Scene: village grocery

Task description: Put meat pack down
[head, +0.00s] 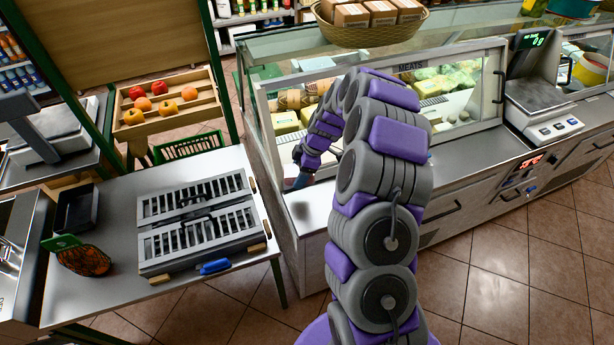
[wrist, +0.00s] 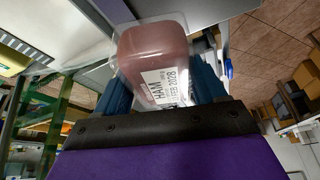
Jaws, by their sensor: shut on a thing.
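The meat pack (wrist: 153,55) is a clear pack of pink ham with a white label reading "HAM". In the wrist view it sits between the two blue fingers of my gripper (wrist: 160,85), which is shut on it. In the head view my gripper (head: 298,182) is partly hidden behind my arm, at the left end of the meat counter (head: 308,212), near its steel ledge. The pack itself cannot be made out clearly there. I cannot tell whether the pack touches any surface.
A glass case labelled MEATS (head: 470,88) stands behind the counter ledge, with a scale (head: 545,105) to its right. A wicker basket of boxes (head: 370,36) sits on top. At left, a table (head: 120,200) bears a grey slotted press (head: 200,258), a black tray (head: 76,208) and a netted bag (head: 82,260).

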